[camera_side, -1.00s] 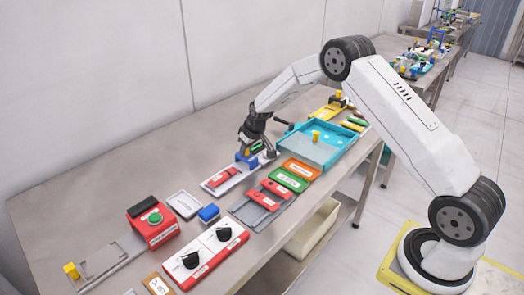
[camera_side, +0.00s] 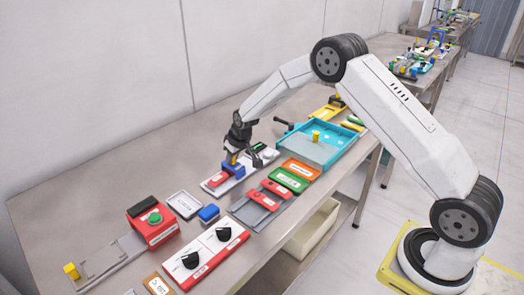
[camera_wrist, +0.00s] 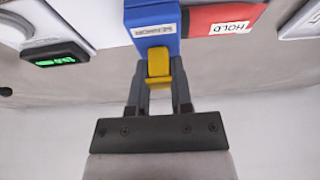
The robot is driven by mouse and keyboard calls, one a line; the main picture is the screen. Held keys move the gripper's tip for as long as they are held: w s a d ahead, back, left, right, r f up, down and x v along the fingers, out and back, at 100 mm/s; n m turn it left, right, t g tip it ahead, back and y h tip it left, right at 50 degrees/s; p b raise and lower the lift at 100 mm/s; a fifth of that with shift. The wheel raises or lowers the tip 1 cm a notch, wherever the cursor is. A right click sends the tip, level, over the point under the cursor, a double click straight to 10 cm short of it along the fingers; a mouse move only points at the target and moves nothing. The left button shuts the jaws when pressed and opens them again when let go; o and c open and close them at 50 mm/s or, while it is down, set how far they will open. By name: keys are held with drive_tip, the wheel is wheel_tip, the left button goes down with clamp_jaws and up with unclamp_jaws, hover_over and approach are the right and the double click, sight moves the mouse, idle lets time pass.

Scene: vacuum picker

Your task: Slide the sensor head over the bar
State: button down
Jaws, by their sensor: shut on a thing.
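The sensor head is a blue block (camera_side: 233,170) with a yellow grip tab; in the wrist view the blue block (camera_wrist: 152,18) bears a sensor label. My gripper (camera_wrist: 157,88) is shut on the yellow tab (camera_wrist: 159,64), and in the side view my gripper (camera_side: 236,152) is right above the block. The bar is red (camera_side: 217,179) and lies along a light base plate (camera_side: 207,187). In the wrist view the red bar (camera_wrist: 225,18), with a hold label, meets the block's right side. I cannot tell how far the block covers it.
A small black box with a green display (camera_wrist: 55,54) stands beside the base plate. A small grey tray (camera_side: 184,204) and a blue block (camera_side: 209,213) lie closer to the camera. A teal tray (camera_side: 343,153) is to the right. Bare table lies behind the plate.

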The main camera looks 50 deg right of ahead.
drive_tip(key=a, duration=0.5)
drive_tip(key=c, duration=0.5)
unclamp_jaws()
drive_tip(key=shift+d+r, duration=0.1)
drive_tip(key=shift+s+r, duration=0.1)
drive_tip(key=shift+r, duration=0.1)
drive_tip(key=shift+v, duration=3.65)
drive_tip(key=shift+s, duration=0.15)
